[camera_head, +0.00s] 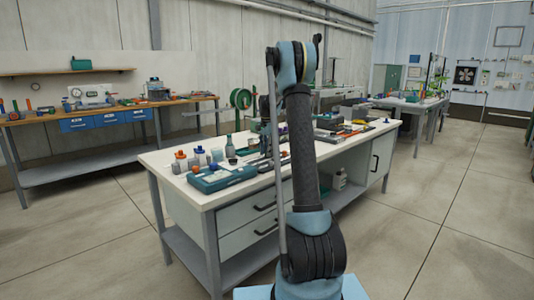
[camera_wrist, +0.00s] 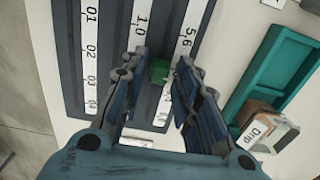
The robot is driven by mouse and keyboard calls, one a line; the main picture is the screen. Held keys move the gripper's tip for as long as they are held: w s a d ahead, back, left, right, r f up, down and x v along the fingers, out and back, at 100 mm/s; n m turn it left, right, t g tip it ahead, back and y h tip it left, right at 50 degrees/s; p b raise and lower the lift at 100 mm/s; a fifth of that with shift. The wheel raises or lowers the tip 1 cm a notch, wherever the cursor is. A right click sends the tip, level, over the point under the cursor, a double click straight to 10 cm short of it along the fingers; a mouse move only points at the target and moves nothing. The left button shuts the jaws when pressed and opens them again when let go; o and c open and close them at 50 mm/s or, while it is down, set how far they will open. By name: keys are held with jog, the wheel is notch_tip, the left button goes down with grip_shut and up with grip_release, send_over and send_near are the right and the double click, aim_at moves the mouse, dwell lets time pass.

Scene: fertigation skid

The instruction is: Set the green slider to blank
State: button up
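The green slider (camera_wrist: 159,71) sits on a dark panel (camera_wrist: 68,70) in the wrist view, near a white strip marked "1.0" and "5.6" strip to its right. My gripper (camera_wrist: 160,62) is open, with its two fingers apart on either side of the slider. A gap shows between the slider and the left finger; I cannot tell whether the right finger touches it. The gripper's fingers and palm hide part of the panel and its markings. I cannot make out a blank mark. The slider is too small to pick out in the head view.
In the wrist view, a teal tray (camera_wrist: 262,70) and a box labelled "Drip" (camera_wrist: 257,130) lie right of the panel. In the head view, the workbench (camera_head: 160,158) carries a teal case (camera_head: 222,178), bottles and several small items.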

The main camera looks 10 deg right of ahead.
aim_at(255, 161)
grip_shut()
jog(key=s+a, duration=0.1)
jog(key=a, duration=0.1)
jog(key=s+a, duration=0.3)
jog(key=a, duration=0.2)
jog(key=shift+s, duration=0.4)
jog(key=o, duration=0.5)
grip_release()
jog(key=shift+a, duration=0.15)
jog(key=shift+d, duration=0.2)
jog(key=shift+r, duration=0.2)
notch_tip(255, 161, up, 12)
jog(key=shift+f, duration=0.25)
